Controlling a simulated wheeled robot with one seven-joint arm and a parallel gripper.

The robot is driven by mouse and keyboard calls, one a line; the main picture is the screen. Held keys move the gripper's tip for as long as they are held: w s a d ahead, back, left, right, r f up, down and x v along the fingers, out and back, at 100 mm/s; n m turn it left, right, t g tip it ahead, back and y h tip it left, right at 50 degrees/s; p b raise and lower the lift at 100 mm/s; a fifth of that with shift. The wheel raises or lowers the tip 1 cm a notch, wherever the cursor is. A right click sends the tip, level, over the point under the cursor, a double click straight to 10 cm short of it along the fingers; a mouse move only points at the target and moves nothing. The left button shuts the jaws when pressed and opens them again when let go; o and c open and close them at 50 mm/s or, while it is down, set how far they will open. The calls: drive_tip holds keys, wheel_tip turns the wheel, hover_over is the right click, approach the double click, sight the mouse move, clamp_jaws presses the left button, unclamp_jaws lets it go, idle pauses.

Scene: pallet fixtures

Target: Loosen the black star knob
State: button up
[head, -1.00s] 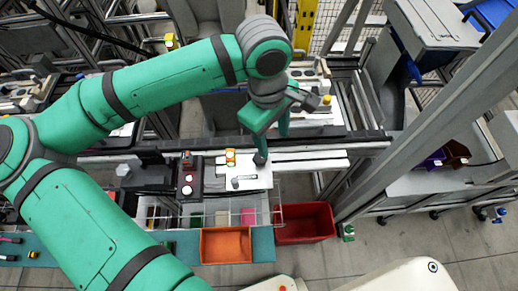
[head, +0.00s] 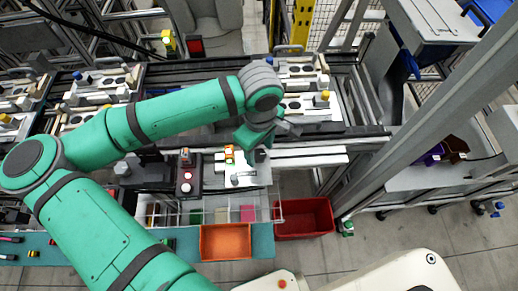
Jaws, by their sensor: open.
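A white plate (head: 219,182) lies on the station below my gripper in the head view. A dark upright piece (head: 260,156) stands at the plate's upper right; it may be the black star knob, but its shape is too small to tell. My gripper (head: 255,141) is open and empty, just above this dark piece in the picture. It partly overlaps the piece's surroundings, and I cannot tell whether they touch. An orange and yellow piece (head: 229,155) stands on the plate to the left.
An orange bin (head: 225,242) and a red bin (head: 303,219) sit below. Fixture pallets with pegs (head: 305,92) lie behind my arm. A metal post (head: 420,120) rises at right.

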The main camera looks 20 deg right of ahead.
drive_tip(key=shift+f, duration=0.25)
drive_tip(key=shift+a, duration=0.1)
drive_tip(key=c, duration=1)
drive_tip(key=shift+c, duration=0.2)
